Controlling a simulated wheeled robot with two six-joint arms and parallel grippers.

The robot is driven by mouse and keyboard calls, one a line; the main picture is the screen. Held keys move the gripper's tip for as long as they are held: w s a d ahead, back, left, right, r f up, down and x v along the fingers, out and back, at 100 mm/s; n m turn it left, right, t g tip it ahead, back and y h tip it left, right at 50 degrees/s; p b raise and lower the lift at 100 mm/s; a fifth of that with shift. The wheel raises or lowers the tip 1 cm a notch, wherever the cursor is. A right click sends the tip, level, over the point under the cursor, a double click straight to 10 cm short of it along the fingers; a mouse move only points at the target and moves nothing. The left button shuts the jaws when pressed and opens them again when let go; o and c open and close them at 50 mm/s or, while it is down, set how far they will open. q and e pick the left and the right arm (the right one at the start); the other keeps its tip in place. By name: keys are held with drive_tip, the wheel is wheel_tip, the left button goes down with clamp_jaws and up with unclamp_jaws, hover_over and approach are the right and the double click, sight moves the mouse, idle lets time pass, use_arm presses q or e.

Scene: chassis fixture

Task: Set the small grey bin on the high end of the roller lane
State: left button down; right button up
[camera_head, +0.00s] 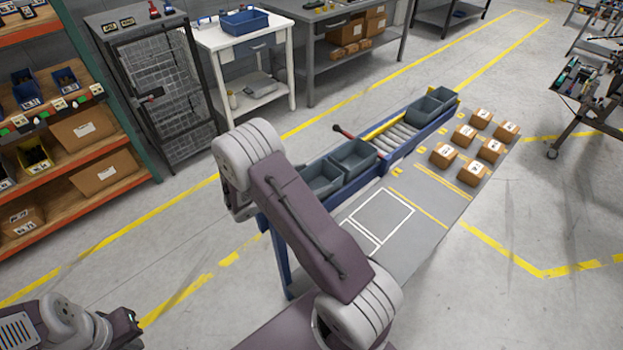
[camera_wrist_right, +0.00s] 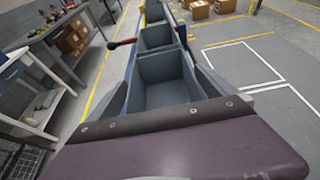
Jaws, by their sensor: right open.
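Grey-blue open bins stand in a row on the roller lane (camera_head: 397,138). Two are at the near end, a nearest bin (camera_head: 321,178) and one behind it (camera_head: 354,157). Two more, one (camera_head: 424,109) just before the other (camera_head: 446,96), sit at the far end. All look alike and empty, so I cannot tell which is the small one. In the right wrist view my right gripper (camera_wrist_right: 158,72) is open, facing the nearest bin (camera_wrist_right: 165,92), whose near edge is hidden by my gripper body.
Brown cartons (camera_head: 468,172) stand on the grey bench (camera_head: 440,232) right of the lane. A red-handled lever (camera_head: 344,132) sticks out at the lane's left side. Bare rollers lie between the bin pairs. A shelf rack (camera_head: 75,118) and wire cabinet (camera_head: 170,95) stand left.

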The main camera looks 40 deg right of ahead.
wheel_tip(320, 180, up, 4)
drive_tip(key=p, duration=0.3)
drive_tip(key=shift+r, duration=0.25)
drive_tip(key=shift+o, duration=0.4)
drive_tip(key=b+v, duration=0.1)
drive_tip(key=v, duration=0.8)
